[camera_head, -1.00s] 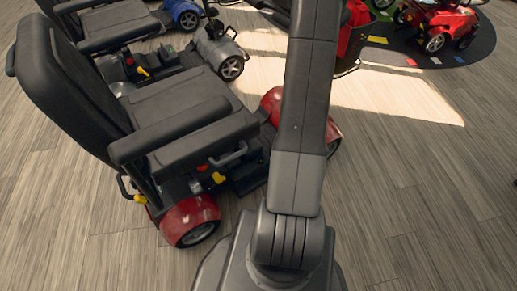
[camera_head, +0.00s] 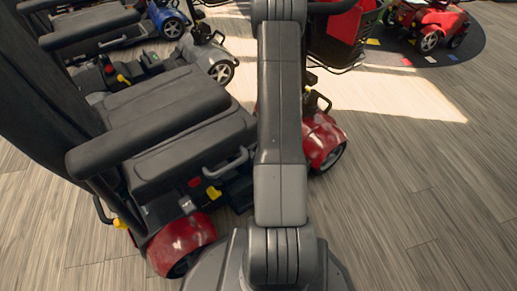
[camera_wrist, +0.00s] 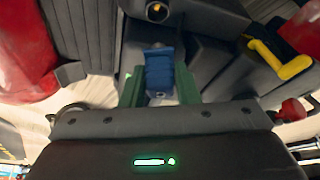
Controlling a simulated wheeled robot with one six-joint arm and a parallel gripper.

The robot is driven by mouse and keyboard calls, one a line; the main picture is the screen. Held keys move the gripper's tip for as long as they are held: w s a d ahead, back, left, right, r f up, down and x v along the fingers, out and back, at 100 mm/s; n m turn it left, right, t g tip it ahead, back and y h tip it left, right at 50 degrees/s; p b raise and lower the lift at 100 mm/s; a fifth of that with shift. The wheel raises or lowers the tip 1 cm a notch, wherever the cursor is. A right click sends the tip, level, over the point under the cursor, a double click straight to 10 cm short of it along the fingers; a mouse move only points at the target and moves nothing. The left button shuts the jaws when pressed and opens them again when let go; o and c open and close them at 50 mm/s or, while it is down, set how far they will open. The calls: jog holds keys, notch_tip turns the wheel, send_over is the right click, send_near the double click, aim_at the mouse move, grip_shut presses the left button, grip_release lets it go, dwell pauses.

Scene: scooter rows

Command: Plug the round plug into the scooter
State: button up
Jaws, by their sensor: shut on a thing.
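In the wrist view my gripper (camera_wrist: 159,88) has two green fingers closed on a blue plug (camera_wrist: 160,70), whose front end points up the picture. The nearest scooter (camera_head: 178,125), with a black seat and red bodywork, stands left of my arm in the head view. Its dark body (camera_wrist: 205,45) fills much of the wrist view. A dark round fitting with an orange centre (camera_wrist: 157,11), which looks like a socket, lies ahead of the plug with a gap between them. The gripper is out of the head view.
A yellow lever (camera_wrist: 280,60) and a red part (camera_wrist: 303,30) are at the right of the wrist view. A grey scooter (camera_head: 207,55) stands behind the nearest one, and a red one (camera_head: 432,22) is at the back right. The wooden floor (camera_head: 420,190) on the right is clear.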

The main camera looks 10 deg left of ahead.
jog(key=shift+d+f+b, duration=0.1)
jog(key=shift+f+b, duration=0.8)
jog(key=shift+f, duration=2.2)
jog(key=shift+s+b, duration=0.1)
jog(key=shift+b, duration=0.95)
jog(key=shift+f, duration=1)
jog(key=o, duration=1.1)
jog(key=shift+c, duration=0.2)
jog(key=p+v, duration=0.4)
jog(key=v, duration=1)
jog(key=shift+f, duration=0.2)
